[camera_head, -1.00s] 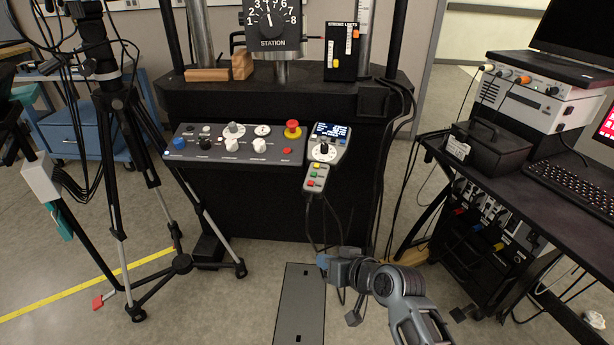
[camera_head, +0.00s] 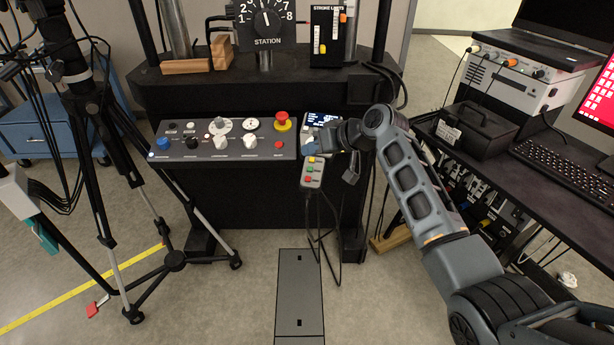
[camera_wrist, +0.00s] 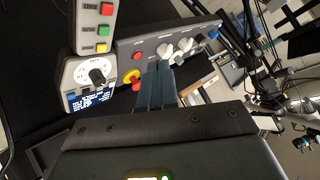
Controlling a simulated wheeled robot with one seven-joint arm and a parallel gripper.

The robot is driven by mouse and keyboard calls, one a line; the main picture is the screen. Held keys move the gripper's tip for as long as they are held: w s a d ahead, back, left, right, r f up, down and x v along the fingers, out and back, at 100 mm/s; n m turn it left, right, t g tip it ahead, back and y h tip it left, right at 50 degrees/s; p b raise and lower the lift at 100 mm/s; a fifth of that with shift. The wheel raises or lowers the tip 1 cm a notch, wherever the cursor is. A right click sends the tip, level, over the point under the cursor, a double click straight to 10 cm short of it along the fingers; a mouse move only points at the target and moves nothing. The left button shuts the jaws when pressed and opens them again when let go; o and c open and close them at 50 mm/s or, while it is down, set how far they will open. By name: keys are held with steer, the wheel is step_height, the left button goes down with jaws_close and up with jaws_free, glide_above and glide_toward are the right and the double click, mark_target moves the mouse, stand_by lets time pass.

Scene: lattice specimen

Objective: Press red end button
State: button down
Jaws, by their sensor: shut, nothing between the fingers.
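The sloped grey control panel (camera_head: 225,146) carries a small red button (camera_head: 279,144) at the right end of its front row. A red mushroom button (camera_head: 283,121) on a yellow base stands behind it; it also shows in the wrist view (camera_wrist: 132,77). A grey pendant (camera_head: 313,173) has yellow, green and red buttons, with its red button (camera_wrist: 107,9) at the far end in the wrist view. I cannot tell which red button is called end. My gripper (camera_head: 309,143) is shut and empty, above the panel's right end by the display unit. Its fingers (camera_wrist: 160,68) cover part of the panel.
A display unit (camera_wrist: 82,78) with a dial stands beside the panel, partly hidden by my arm in the head view. Knobs (camera_head: 221,142) stand left of the red buttons. A tripod (camera_head: 95,170) is at left, and a desk with a keyboard (camera_head: 560,165) at right.

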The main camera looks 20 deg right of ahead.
mark_target(308, 179)
steer(key=f+b, duration=0.3)
steer(key=w+f+b, duration=0.1)
steer(key=f+b, duration=0.1)
steer(key=w+f+b, duration=0.1)
steer(key=f+b, duration=0.2)
steer(key=shift+d+f+b, duration=0.3)
steer(key=shift+d, duration=0.05)
stand_by(2.0)
steer(key=shift+w+f+b, duration=0.15)
steer(key=shift+f+b, duration=0.25)
